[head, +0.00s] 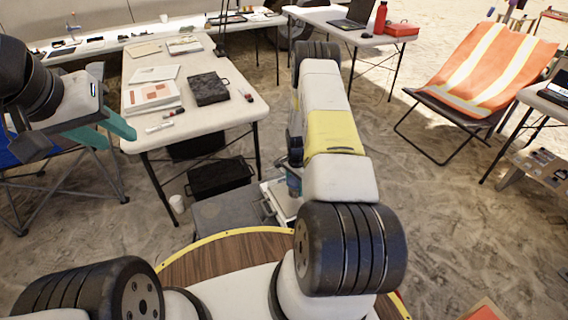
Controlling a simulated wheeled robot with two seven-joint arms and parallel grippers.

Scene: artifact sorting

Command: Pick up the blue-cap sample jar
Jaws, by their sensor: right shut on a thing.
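My right arm reaches forward across the middle of the head view and folds back behind itself. Its gripper is almost wholly hidden behind the arm. A small bluish thing (293,183) shows at the arm's left edge, where the right gripper is shut on it. I cannot tell for sure whether it is the blue-cap sample jar, and no other such jar is clear to see. My left gripper (106,134), with teal fingers, is open and empty at the left, beside the near left corner of the white table (190,130).
The white table carries a black case (208,88), papers and small tools. A grey box (226,214) and a pale tray (283,203) lie below my right arm. An orange folding chair (490,65) stands right.

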